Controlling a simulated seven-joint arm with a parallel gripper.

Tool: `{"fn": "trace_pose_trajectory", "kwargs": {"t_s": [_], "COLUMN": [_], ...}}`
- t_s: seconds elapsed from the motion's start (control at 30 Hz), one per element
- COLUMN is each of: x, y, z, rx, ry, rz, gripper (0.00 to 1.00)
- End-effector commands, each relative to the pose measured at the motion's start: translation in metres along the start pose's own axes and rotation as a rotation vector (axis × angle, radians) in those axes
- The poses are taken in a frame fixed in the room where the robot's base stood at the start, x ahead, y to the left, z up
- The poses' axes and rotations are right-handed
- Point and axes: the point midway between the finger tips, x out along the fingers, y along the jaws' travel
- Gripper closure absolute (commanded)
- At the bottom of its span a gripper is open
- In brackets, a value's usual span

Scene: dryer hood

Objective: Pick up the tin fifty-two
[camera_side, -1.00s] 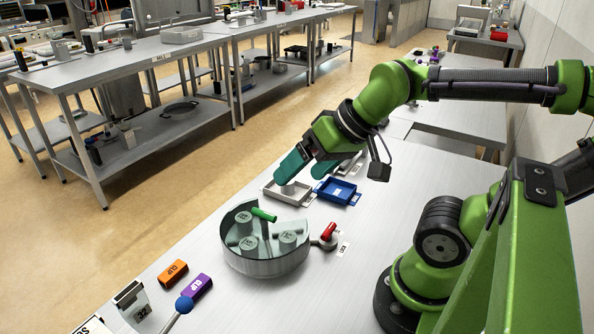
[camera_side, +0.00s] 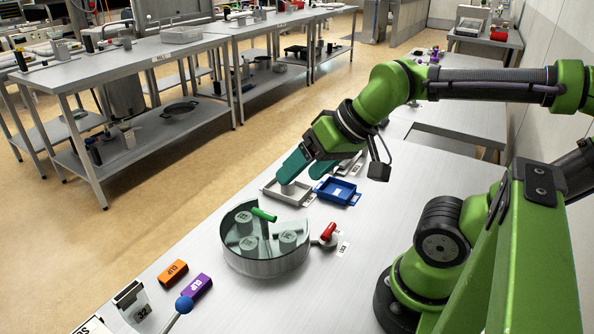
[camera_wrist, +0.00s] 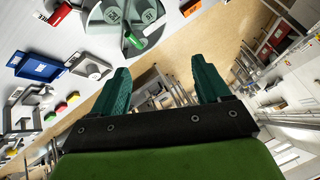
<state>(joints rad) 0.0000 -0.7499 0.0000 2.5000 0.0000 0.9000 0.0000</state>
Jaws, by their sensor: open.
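A round grey dryer hood (camera_side: 265,268) with a clear top and a green handle (camera_side: 263,214) stands on the bench. Three grey tins show in it: one at the back left (camera_side: 244,218), one at the front left (camera_side: 248,244) and one at the right (camera_side: 288,240). Their labels are too small to read surely, so I cannot tell which is tin fifty-two. My gripper (camera_side: 308,176) is open and empty, above the bench behind the hood. In the wrist view the hood (camera_wrist: 100,28) lies beyond the left finger, apart from it.
A grey tray (camera_side: 272,198) and a blue tray (camera_side: 338,192) lie behind the hood. A red handle (camera_side: 328,231) sticks out at its right. An orange block (camera_side: 172,273), a purple block (camera_side: 197,286) and a blue-knobbed lever (camera_side: 184,304) are at the front left.

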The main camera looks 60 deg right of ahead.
Motion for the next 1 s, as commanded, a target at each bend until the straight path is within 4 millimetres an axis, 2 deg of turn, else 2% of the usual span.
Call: {"fn": "trace_pose_trajectory", "kwargs": {"t_s": [0.03, 0.17, 0.43, 0.57, 0.67, 0.77, 0.87, 1.0], "x": [0.000, 0.000, 0.001, 0.014, 0.027, 0.042, 0.059, 0.086], "y": [0.000, 0.000, 0.001, 0.011, 0.021, 0.037, 0.058, 0.096], "z": [0.000, 0.000, 0.000, -0.003, -0.023, -0.054, -0.085, -0.124], "rx": [0.000, 0.000, 0.005, 0.041, 0.090, 0.121, 0.130, 0.120], "ry": [0.000, 0.000, -0.001, -0.048, -0.090, -0.146, -0.206, -0.300], "rz": [0.000, 0.000, 0.004, 0.040, 0.086, 0.142, 0.195, 0.266], "gripper": [0.32, 0.50, 0.50, 0.50, 0.50, 0.50, 0.50, 0.50]}}
